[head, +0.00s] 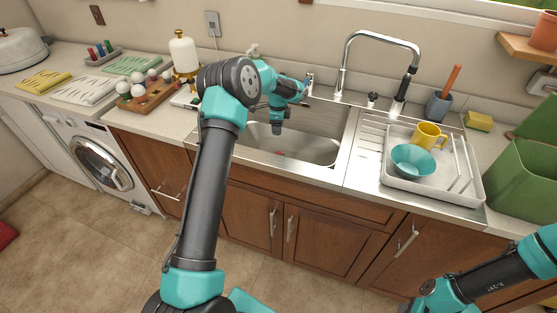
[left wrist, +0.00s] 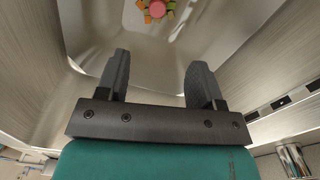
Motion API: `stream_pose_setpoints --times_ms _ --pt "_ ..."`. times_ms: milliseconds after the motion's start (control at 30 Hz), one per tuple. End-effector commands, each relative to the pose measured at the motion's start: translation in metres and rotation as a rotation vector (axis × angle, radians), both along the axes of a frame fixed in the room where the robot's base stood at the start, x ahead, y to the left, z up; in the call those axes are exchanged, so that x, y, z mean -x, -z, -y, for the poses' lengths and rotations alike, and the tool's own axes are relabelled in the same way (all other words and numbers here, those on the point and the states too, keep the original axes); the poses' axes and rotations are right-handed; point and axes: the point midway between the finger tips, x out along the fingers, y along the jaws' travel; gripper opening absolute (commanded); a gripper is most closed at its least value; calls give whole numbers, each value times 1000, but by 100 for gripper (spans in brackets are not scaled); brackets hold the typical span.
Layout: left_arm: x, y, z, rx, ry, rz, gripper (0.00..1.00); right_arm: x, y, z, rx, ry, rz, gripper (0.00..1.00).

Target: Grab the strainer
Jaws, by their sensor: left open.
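A small round pink piece (left wrist: 157,8) with orange and green bits around it shows at the bottom of the sink in the left wrist view, cut by the top edge. It may be the strainer with scraps, but I cannot tell for sure. In the head view a small reddish spot (head: 281,153) shows on the sink floor. My left gripper (head: 276,128) points down into the sink basin. In the left wrist view its two dark fingers (left wrist: 160,70) are apart with nothing between them. My right gripper is not in view; only part of my right arm shows at lower right.
The steel sink (head: 322,150) has a tall faucet (head: 375,37) behind it. A white rack (head: 395,181) with a teal bowl (head: 412,160) and a yellow mug (head: 428,134) stands to the right. A wooden tray (head: 142,100) with white balls is to the left.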

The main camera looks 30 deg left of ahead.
Motion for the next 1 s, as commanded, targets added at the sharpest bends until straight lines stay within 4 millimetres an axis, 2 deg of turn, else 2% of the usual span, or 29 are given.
stream_pose_setpoints --times_ms 600,733,1000 --pt "0 101 1 0 0 -1 61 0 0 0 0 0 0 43" --pt "0 109 0 0 -1 0 61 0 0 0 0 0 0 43" --pt "0 110 0 0 0 1 61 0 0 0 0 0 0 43"
